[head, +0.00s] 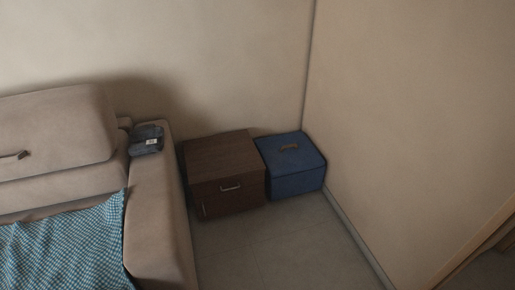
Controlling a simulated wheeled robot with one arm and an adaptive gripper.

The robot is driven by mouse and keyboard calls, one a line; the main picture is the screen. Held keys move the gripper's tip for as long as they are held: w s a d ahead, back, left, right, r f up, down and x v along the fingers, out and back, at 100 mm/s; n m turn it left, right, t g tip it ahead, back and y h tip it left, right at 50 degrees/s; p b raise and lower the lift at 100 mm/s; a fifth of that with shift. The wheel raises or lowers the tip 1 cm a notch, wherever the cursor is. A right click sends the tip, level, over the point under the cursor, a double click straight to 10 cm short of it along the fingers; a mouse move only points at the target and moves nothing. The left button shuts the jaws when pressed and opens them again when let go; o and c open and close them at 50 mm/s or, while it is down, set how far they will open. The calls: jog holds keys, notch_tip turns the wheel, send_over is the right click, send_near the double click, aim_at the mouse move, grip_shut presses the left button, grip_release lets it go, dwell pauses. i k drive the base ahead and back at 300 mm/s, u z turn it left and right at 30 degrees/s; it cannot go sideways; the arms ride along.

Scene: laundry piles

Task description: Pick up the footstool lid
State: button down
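The footstool (296,182) is a blue, box-shaped piece on the floor in the corner, right of a dark wooden cabinet. Its lid (305,158) is the blue top, and it appears to lie flat and closed on the box. My gripper is not in view.
The wooden cabinet (224,172) with a metal handle stands close beside the footstool. A beige sofa (160,215) at left holds a blue checked cloth (70,245) and folded dark fabric (146,139). The tiled floor (290,250) in front is clear. Walls close in behind and right.

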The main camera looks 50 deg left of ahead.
aim_at(285, 153)
jog(key=u, duration=0.9)
jog(key=i, duration=1.05)
jog(key=u, duration=1.25)
jog(key=i, duration=0.7)
jog(key=u, duration=0.35)
jog(key=i, duration=1.8)
jog(key=z, duration=0.4)
